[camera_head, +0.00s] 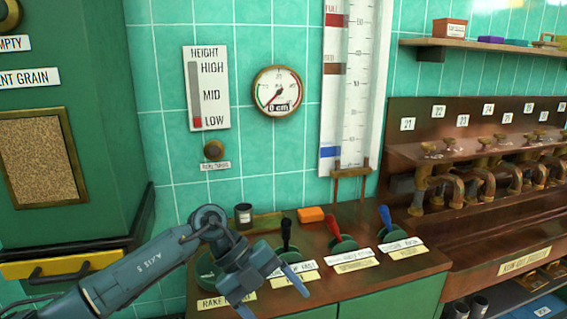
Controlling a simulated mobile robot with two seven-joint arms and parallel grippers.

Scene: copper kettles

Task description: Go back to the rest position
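My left gripper (268,290) hangs over the left part of the wooden console (400,268), at the end of my arm that comes in from the lower left. Its two fingers look spread apart, with nothing seen between them. It partly hides the left lever's base and the label marked RAKE (222,300). A black lever (286,234) stands just right of the gripper, apart from it as far as I can see. A red lever (333,222) and a blue lever (385,218) stand farther right. My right gripper is not in view.
A green cabinet (100,120) with a yellow drawer (60,264) stands left. A wooden rack with brass taps (480,180) stands right. The gauge (277,92) reads 0 cm.

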